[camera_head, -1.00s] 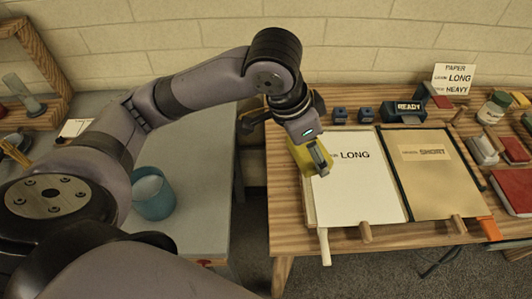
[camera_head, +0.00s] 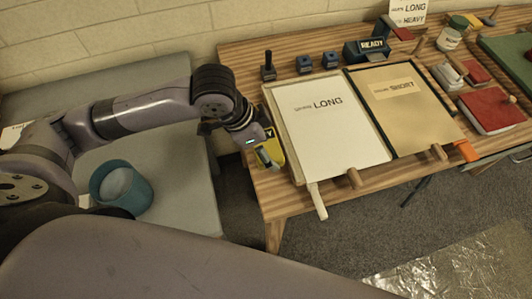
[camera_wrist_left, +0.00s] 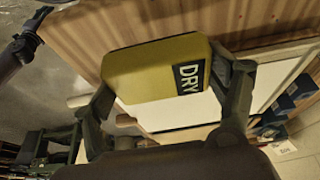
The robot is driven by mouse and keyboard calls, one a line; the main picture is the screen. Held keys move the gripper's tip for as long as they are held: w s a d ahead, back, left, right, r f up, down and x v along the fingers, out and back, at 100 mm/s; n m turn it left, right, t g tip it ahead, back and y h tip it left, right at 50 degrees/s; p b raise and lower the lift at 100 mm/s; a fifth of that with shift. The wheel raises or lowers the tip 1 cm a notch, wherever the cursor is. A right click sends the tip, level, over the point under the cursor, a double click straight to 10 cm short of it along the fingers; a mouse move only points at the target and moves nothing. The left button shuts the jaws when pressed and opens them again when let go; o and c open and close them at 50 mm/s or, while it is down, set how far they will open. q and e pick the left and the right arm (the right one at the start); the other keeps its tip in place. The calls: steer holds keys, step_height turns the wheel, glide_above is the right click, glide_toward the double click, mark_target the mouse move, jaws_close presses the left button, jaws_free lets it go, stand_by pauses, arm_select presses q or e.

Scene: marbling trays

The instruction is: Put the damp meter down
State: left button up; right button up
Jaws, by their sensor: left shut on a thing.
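The damp meter (camera_head: 272,152) is a yellow block in my left gripper (camera_head: 262,148), at the left edge of the wooden table (camera_head: 245,65). It is just left of the tray with the white LONG sheet (camera_head: 335,135). In the left wrist view the damp meter (camera_wrist_left: 150,72) sits between both fingers of my left gripper (camera_wrist_left: 165,85), its dark DRY label facing the camera. The gripper is shut on it. I cannot tell whether its underside touches the table.
A tray with a tan SHORT sheet (camera_head: 405,100) adjoins the LONG one. Small dark blue blocks (camera_head: 304,64) and a READY block (camera_head: 366,50) stand behind. A strip of bare wood lies left of the trays.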

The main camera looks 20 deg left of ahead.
arm_select(q)
steer(key=shift+f, duration=2.25)
arm_select(e)
steer(key=shift+w+d+f, duration=0.1)
steer(key=shift+w+d, duration=0.05)
steer(key=shift+d, duration=0.6)
arm_select(q)
steer(key=shift+f, duration=0.15)
steer(key=o, duration=1)
steer(key=shift+o, duration=0.2)
arm_select(e)
steer(key=shift+a, duration=0.2)
arm_select(q)
steer(key=shift+a+r, duration=0.1)
steer(key=shift+r, duration=0.4)
steer(key=v, duration=1.1)
steer(key=shift+r, duration=0.2)
arm_select(e)
steer(key=shift+d+r, duration=0.1)
steer(key=shift+r, duration=0.2)
